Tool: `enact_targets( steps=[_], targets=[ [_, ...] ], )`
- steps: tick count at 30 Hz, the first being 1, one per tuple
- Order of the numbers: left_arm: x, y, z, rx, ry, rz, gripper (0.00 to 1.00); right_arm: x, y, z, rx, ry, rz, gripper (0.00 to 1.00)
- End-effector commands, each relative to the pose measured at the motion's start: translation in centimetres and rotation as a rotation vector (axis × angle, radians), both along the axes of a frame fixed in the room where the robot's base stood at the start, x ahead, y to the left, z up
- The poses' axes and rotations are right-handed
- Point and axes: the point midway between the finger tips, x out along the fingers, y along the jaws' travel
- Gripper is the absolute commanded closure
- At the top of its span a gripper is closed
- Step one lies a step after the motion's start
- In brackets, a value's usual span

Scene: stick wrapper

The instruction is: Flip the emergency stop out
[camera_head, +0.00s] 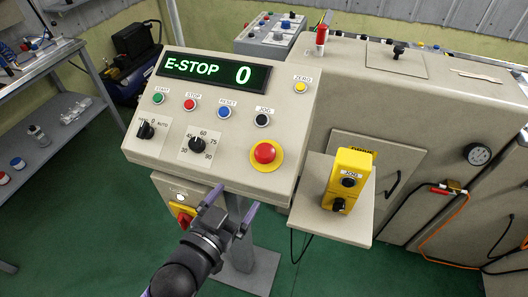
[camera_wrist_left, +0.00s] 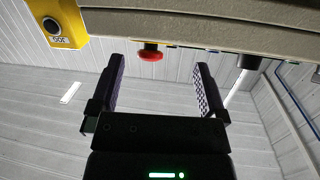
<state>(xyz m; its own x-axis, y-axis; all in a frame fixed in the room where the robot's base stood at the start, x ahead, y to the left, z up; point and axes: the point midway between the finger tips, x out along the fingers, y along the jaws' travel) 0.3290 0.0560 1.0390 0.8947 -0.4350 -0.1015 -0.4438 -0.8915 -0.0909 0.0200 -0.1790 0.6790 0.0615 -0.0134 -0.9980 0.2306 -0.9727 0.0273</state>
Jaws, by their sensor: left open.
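The emergency stop is a red mushroom button (camera_head: 265,152) on a yellow ring, at the lower right of the beige control panel (camera_head: 170,168). The panel's display (camera_head: 215,72) reads "E-STOP 0" in green. My left gripper (camera_head: 233,205) is open and empty, below and slightly left of the button, near the panel's front edge and apart from the button. In the left wrist view the red button (camera_wrist_left: 151,54) shows beyond and between the spread fingers of my gripper (camera_wrist_left: 158,72). My right gripper is not in view.
A yellow jog box (camera_head: 347,180) stands on a side shelf (camera_head: 360,220) to the right. A yellow-and-red switch (camera_head: 183,214) sits below the panel. Small coloured buttons and two black knobs (camera_head: 197,144) are on the panel. A shelf rack (camera_head: 60,120) stands at the left.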

Motion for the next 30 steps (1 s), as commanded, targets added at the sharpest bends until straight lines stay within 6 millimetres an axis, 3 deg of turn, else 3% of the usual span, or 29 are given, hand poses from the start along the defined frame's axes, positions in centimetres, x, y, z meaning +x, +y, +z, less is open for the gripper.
enact_targets(
  steps=[2, 5, 12, 18, 29, 30],
  targets=[
    [-0.3, -0.7, 2.8, -0.032, -0.066, -0.026, 0.04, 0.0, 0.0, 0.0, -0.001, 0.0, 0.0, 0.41],
    [0.1, -1.3, 4.0, -0.047, -0.095, -0.037, 0.04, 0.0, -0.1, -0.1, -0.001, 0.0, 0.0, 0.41],
    [5.0, -3.8, 3.9, -0.047, -0.095, -0.036, 0.04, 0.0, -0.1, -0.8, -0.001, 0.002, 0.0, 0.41],
    [7.6, -5.2, 3.8, -0.047, -0.092, -0.036, 0.04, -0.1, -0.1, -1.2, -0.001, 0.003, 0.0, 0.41],
    [8.3, -5.6, 3.9, -0.046, -0.09, -0.035, 0.04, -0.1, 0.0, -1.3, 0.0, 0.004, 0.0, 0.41],
    [8.3, -5.6, 3.9, -0.046, -0.09, -0.035, 0.1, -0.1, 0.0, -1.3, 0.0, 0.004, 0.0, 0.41]
  ],
)
